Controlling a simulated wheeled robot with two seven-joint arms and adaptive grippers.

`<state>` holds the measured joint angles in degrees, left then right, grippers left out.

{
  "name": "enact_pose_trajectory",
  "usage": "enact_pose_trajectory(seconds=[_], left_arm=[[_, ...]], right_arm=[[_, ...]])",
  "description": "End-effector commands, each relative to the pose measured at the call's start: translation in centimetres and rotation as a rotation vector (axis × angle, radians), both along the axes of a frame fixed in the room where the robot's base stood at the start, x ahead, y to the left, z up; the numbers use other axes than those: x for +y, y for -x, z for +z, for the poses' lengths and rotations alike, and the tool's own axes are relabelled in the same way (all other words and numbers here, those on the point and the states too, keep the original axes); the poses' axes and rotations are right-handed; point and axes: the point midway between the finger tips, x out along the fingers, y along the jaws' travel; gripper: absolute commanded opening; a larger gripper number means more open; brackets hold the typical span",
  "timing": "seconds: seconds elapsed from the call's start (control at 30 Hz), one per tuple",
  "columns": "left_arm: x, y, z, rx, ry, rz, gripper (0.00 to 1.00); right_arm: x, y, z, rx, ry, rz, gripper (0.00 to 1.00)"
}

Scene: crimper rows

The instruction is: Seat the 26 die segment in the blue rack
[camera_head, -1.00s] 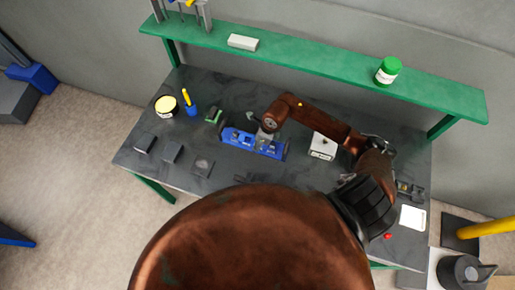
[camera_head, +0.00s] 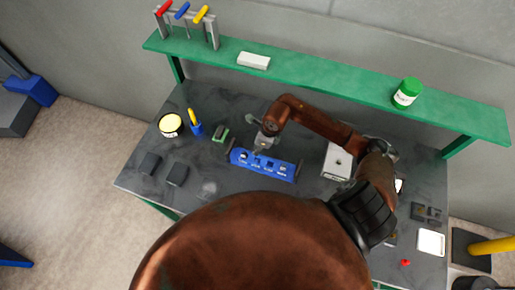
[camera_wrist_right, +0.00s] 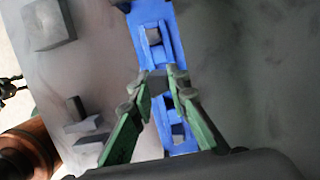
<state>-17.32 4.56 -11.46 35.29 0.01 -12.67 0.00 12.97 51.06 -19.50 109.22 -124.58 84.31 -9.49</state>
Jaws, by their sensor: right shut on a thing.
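The blue rack (camera_head: 280,172) lies on the dark bench, with pale markings along its front too small to read. It also runs down the middle of the right wrist view (camera_wrist_right: 150,15), where openings show along it. My right gripper (camera_head: 260,146) is over the back left part of the rack. In the right wrist view its green-padded fingers (camera_wrist_right: 162,82) are shut on a small dark grey die segment (camera_wrist_right: 158,84), seen above the rack. The segment's number cannot be read, and the fingers hide part of the rack beneath.
Dark blocks (camera_head: 150,163) (camera_head: 177,174) lie left of the rack. A white box (camera_head: 337,162) is to the right. A green shelf (camera_head: 320,72) spans the back.

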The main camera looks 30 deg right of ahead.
Motion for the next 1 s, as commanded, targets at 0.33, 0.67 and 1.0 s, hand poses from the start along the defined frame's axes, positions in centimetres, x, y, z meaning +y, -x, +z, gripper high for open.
enact_pose_trajectory(seconds=[0.33, 0.67, 1.0], left_arm=[[-0.1, -1.3, -2.7, -0.018, 0.001, -0.003, 0.40], [0.0, 0.2, -4.8, 0.002, 0.000, 0.000, 0.40], [0.0, 0.1, -4.9, 0.001, 0.000, 0.000, 0.40]], right_arm=[[0.0, 0.0, -3.3, 0.002, 0.001, 0.000, 0.00], [0.0, 0.0, -5.7, 0.002, 0.000, -0.001, 0.00], [0.0, 0.0, -5.7, 0.001, -0.001, -0.001, 0.00]])
